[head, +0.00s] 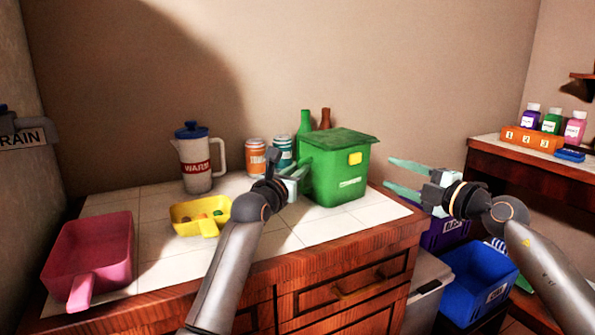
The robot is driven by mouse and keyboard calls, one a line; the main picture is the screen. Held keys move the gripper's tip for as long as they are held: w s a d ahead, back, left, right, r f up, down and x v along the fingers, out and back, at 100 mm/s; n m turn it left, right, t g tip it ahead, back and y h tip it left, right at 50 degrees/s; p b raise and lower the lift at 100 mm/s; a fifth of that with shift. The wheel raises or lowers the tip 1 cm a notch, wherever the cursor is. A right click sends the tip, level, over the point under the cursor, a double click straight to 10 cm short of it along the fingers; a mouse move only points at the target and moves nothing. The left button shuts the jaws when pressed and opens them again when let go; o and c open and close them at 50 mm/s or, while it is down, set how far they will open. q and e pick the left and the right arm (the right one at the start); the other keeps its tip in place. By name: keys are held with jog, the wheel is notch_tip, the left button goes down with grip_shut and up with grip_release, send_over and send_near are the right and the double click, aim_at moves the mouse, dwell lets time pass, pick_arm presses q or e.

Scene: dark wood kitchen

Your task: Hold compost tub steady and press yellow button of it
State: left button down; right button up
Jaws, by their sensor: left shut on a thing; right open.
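The green compost tub (338,180) stands upright on the tiled counter, with its darker green lid shut. A yellow button (355,158) sits high on its front face, near the right edge. My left gripper (303,174) is at the tub's left side, shut on the tub; its far fingertips are partly hidden. My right gripper (398,178) is open and empty. It is in the air to the right of the tub, its fingers pointing left toward it, with a gap between them and the tub.
A pitcher (197,160), two cans (256,157), and green and brown bottles (305,122) stand left of and behind the tub. A yellow scoop (190,213) and pink dustpan-like container (88,252) lie at left. Blue bin (478,283) stands below, right. Tiles before the tub are clear.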

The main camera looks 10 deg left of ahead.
dwell(0.7)
grip_shut()
dwell(1.5)
